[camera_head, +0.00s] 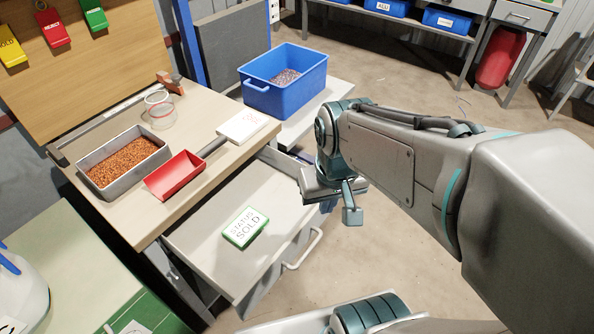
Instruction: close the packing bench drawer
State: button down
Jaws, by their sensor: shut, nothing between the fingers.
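The packing bench (215,165) stands at left with a wooden top. Its drawer (195,235) is pulled out below the bench's front edge, and its pale inside shows. A white bar handle (305,250) is on the drawer's front. A green-edged card reading "STATUS SOLD" (245,228) lies in the drawer. My gripper (352,212) is shut and empty, pointing down to the right of the drawer, apart from the handle in the picture. My wrist hides part of the drawer's far right corner.
On the bench are a metal tray of copper granules (108,180), a red scoop (175,175), a clear jar (160,110) and a white card (243,125). A blue bin (285,85) stands behind. Open concrete floor (400,75) lies beyond my arm. A green-topped table (70,260) is lower left.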

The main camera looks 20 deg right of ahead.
aim_at(266, 182)
jog(key=k, duration=1.2)
jog(key=u, duration=0.75)
jog(key=i, duration=0.45)
jog(key=z, duration=0.1)
